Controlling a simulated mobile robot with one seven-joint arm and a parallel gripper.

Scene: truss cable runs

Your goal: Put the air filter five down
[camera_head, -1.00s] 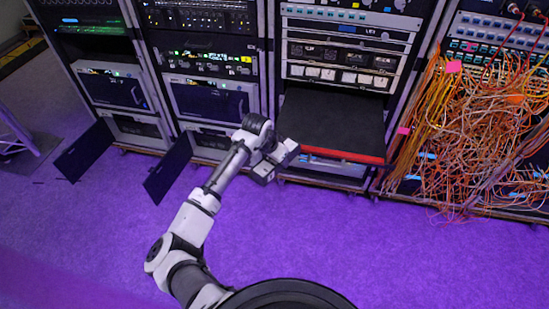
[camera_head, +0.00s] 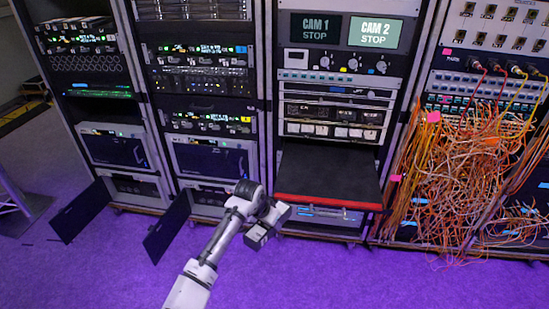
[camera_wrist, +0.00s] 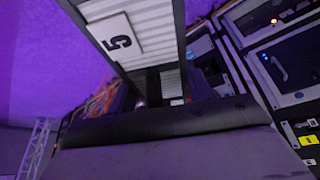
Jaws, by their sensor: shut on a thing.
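My gripper (camera_head: 268,224) is just in front of the racks, low and left of the pulled-out black shelf's red front edge. In the wrist view the air filter five (camera_wrist: 155,22) is a pale, ribbed block with a dark frame and a white label reading "5". The label appears on its side in the picture. My gripper is shut on this filter, but the fingertips are hard to make out. In the head view I cannot clearly tell the filter from my wrist parts.
The black pulled-out shelf (camera_head: 325,172) has a bare top. Two dark panels, the left one (camera_head: 80,212) and the right one (camera_head: 167,227), stick out low from the racks. Tangled orange cables (camera_head: 455,185) hang at the right. The purple floor (camera_head: 370,275) in front is clear.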

